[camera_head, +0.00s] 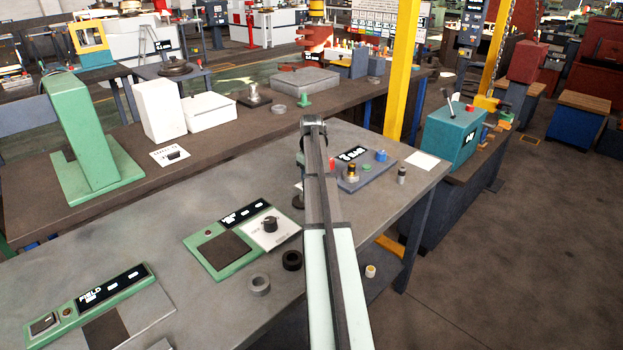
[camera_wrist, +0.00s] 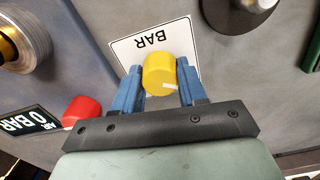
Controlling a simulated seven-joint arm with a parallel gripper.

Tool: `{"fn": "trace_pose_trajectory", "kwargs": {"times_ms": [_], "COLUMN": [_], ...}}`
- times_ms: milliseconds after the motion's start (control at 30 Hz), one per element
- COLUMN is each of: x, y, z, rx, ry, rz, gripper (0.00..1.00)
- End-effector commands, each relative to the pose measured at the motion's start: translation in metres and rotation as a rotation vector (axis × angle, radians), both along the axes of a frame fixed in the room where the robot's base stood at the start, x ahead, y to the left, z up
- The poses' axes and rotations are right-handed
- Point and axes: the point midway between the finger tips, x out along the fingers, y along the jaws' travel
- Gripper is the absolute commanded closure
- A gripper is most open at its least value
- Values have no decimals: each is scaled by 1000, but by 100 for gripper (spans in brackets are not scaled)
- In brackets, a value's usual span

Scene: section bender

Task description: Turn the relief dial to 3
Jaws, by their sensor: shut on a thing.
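The relief dial (camera_wrist: 157,77) is a yellow round knob with a white pointer mark in the wrist view. The mark lies on the knob's lower right side and points right in that picture. My gripper (camera_wrist: 159,69) is shut on the knob, with one blue finger on each side. A white label plate (camera_wrist: 142,47) marked BAR lies behind the knob, upside down in this view. I cannot read any scale numbers, so the dial's setting is not clear. In the head view my arm hides the dial and my fingers.
A red knob (camera_wrist: 82,110) and a black display (camera_wrist: 30,121) reading 0 BAR are close on the left in the wrist view. A brass cylinder (camera_wrist: 12,48) is at upper left, a dark round part (camera_wrist: 232,12) above right. The grey bench (camera_head: 150,215) extends left.

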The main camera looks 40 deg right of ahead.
Motion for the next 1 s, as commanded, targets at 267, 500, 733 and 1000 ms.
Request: {"fn": "trace_pose_trajectory", "kwargs": {"times_ms": [267, 500, 733, 1000], "x": [0, 0, 0, 0], "y": [0, 0, 0, 0], "z": [0, 0, 0, 0], "rx": [0, 0, 0, 0], "ry": [0, 0, 0, 0], "rz": [-19, -131, -327, -583], "gripper": [89, 89, 89, 89]}}
